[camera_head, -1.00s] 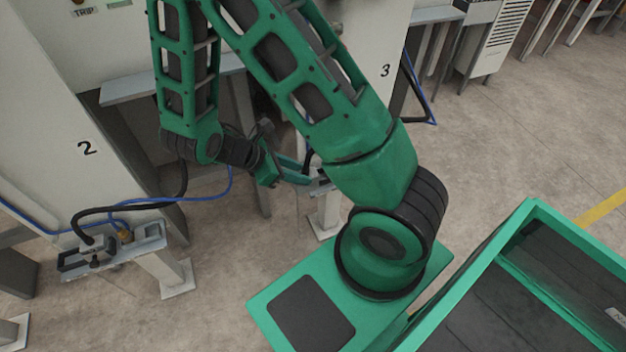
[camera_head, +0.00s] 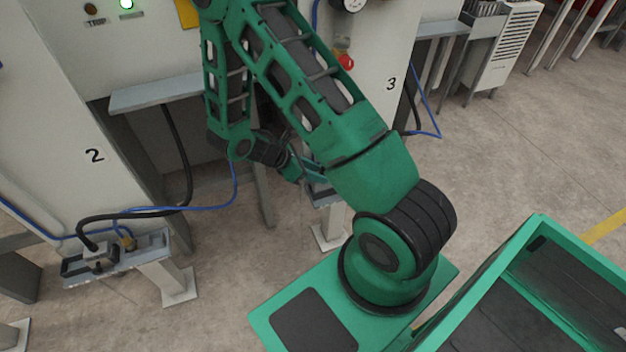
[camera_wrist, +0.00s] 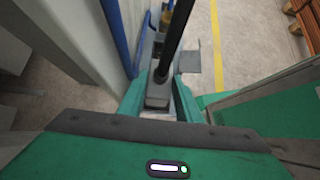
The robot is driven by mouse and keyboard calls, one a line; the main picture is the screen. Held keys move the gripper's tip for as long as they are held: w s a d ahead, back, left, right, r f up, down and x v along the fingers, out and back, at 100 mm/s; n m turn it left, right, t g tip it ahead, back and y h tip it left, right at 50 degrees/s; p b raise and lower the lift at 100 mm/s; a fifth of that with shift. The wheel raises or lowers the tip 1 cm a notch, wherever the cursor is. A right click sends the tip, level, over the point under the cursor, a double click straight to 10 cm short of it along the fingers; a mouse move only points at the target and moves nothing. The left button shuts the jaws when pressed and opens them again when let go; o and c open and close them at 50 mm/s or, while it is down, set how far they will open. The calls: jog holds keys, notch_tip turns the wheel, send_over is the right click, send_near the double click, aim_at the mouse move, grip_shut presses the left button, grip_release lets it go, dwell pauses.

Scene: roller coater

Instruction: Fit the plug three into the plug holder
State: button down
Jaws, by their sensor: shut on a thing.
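My gripper (camera_wrist: 159,90) is shut on plug three (camera_wrist: 157,97), a grey block with a thick black cable rising from it in the wrist view. In the head view my gripper (camera_head: 306,174) is beside the post at station 3, partly hidden by my arm. The plug holder (camera_head: 322,194) appears there as a grey bracket on top of that post, mostly covered by my gripper and arm. In the wrist view a grey bracket plate (camera_wrist: 190,60) shows just beyond the fingers. I cannot tell whether the plug touches the holder.
Cabinet 3 (camera_head: 385,50) stands close behind my gripper, with a blue hose (camera_wrist: 114,38) along its side. Station 2 has a similar bracket (camera_head: 150,247) with a plug and black cable (camera_head: 187,160). My green base lies at the lower right. Open floor is to the right.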

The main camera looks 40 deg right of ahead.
aim_at(317, 187)
jog(key=shift+s+a+f, duration=0.1)
jog(key=shift+a+f, duration=0.05)
jog(key=shift+f, duration=1.25)
jog(key=c, duration=1.3)
grip_release()
jog(key=shift+f, duration=0.15)
